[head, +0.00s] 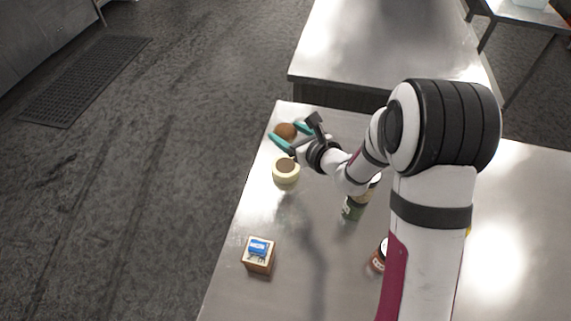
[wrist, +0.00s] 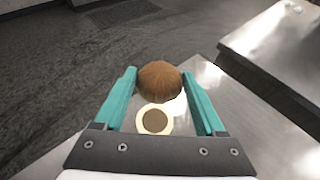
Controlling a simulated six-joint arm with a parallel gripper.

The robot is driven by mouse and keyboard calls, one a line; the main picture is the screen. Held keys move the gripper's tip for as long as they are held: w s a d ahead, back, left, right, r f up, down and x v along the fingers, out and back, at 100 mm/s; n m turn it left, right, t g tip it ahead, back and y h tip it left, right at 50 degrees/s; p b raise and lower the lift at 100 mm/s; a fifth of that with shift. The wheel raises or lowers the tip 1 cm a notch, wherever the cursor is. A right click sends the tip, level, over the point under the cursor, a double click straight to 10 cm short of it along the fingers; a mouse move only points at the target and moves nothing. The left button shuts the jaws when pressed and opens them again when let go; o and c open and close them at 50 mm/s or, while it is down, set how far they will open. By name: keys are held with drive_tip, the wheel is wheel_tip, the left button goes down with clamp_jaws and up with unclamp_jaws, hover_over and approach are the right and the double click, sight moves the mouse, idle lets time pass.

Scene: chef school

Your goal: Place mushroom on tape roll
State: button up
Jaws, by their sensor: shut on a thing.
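The mushroom (head: 285,131), a round brown cap, is between the teal fingertips of my gripper (head: 286,132). In the wrist view, the mushroom (wrist: 160,82) sits at the fingertips of my gripper (wrist: 159,76), which is shut on it. The tape roll (head: 286,176), a pale cream ring with a dark centre, lies flat on the table near its left edge. In the wrist view the tape roll (wrist: 141,122) shows between the fingers, below the mushroom in the picture. The mushroom appears apart from the roll and above the table; its exact height is hard to tell.
A wooden box with a blue top (head: 258,256) stands at the front left of the metal table (head: 232,230). A green-labelled jar (head: 352,208) and a reddish jar (head: 377,262) are partly hidden by my arm. Another metal table (head: 385,35) stands behind.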

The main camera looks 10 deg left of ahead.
sight(289, 169)
wheel_tip(289, 169, down, 12)
drive_tip(key=shift+r, duration=0.15)
drive_tip(key=o, duration=1.3)
